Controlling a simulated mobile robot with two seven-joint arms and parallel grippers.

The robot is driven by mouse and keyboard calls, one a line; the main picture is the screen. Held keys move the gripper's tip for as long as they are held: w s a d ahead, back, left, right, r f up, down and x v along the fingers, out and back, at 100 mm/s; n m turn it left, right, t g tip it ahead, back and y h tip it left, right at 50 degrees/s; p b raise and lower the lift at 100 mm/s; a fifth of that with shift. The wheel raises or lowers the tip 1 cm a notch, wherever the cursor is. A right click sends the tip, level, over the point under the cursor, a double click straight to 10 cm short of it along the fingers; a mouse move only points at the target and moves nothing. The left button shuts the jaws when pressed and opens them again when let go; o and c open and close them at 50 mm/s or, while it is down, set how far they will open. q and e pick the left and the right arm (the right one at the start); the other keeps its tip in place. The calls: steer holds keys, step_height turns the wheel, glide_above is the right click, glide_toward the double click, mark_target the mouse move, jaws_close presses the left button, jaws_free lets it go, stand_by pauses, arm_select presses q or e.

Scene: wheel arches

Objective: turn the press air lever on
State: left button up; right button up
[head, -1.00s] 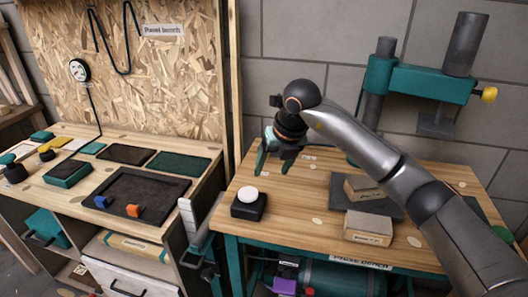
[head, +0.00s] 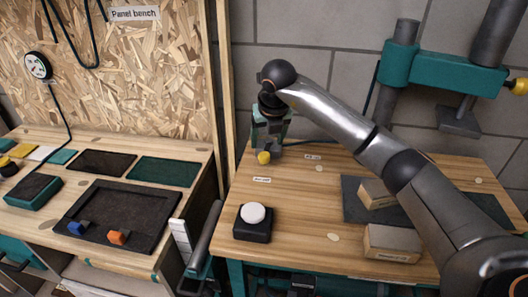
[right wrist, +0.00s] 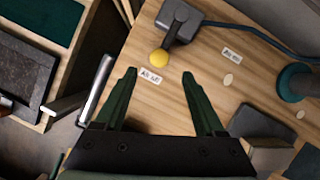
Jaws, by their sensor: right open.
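The air lever's yellow ball knob (head: 263,157) shows at the back left of the press table, just below my right gripper. In the right wrist view the yellow knob (right wrist: 158,58) sits on a short arm from a dark grey valve box (right wrist: 180,20). The knob is beside the label that reads like "Air off" (right wrist: 150,75); a second label, like "Air on" (right wrist: 232,57), lies further right. My right gripper (head: 267,138) is open and empty. In its wrist view the two green fingers (right wrist: 159,73) point toward the knob, which lies beyond and between their tips. My left gripper is out of view.
A black box with a white button (head: 253,214) stands at the table's front left. The teal press (head: 440,72) stands behind. A blue hose (right wrist: 250,32) leaves the valve box. The wood around the labels is clear.

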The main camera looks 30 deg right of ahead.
mark_target(265, 154)
steer(key=x, duration=0.7)
steer(key=shift+w+f, duration=0.1)
steer(key=shift+f, duration=0.05)
jaws_close()
stand_by(0.3)
stand_by(0.9)
